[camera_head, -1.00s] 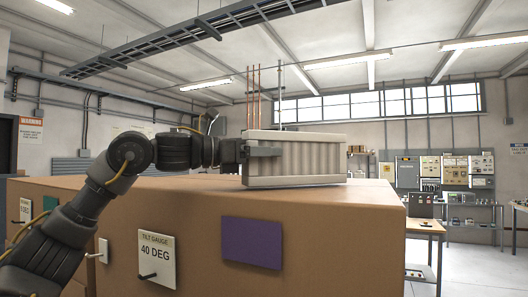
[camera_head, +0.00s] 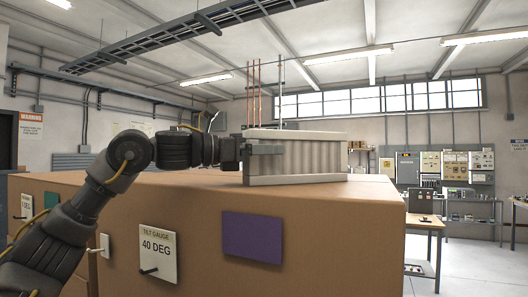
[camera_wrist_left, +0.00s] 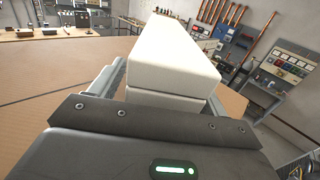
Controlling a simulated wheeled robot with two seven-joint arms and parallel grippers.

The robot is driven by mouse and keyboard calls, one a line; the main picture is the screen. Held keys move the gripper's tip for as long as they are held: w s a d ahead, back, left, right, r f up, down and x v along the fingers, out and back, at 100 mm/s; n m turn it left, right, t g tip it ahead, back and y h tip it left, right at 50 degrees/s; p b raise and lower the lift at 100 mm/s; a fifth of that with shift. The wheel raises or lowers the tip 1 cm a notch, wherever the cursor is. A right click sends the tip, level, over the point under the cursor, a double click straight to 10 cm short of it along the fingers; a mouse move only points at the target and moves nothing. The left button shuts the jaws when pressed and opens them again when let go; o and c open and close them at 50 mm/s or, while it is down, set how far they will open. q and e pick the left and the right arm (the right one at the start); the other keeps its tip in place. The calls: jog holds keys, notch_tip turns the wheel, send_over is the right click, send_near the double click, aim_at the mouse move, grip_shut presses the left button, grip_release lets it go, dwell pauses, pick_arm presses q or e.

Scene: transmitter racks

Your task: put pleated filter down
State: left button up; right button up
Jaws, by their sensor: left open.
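The pleated filter (camera_head: 312,158) is a pale block with a ribbed face and a plain frame. It stands upright on the flat top of the large brown cabinet (camera_head: 330,215). My left gripper (camera_head: 264,149) is at the filter's left end, with a finger lying along its near face. In the left wrist view the filter (camera_wrist_left: 172,55) shows as a white block between the two fingers. The left gripper is open around the filter. Contact between fingers and filter cannot be told. My right gripper is not in view.
The cabinet front carries a tilt gauge label reading 40 DEG (camera_head: 158,253) and a purple panel (camera_head: 252,238). The cabinet top is clear around the filter. A workbench (camera_head: 425,228) and wall panels (camera_head: 445,166) stand at the back right.

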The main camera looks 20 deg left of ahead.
pick_arm(q)
jog(key=b+v, duration=0.3)
jog(key=v, duration=0.7)
jog(key=shift+s+a+b, duration=0.25)
jog(key=shift+a+b, duration=0.05)
jog(key=shift+s+a, duration=0.45)
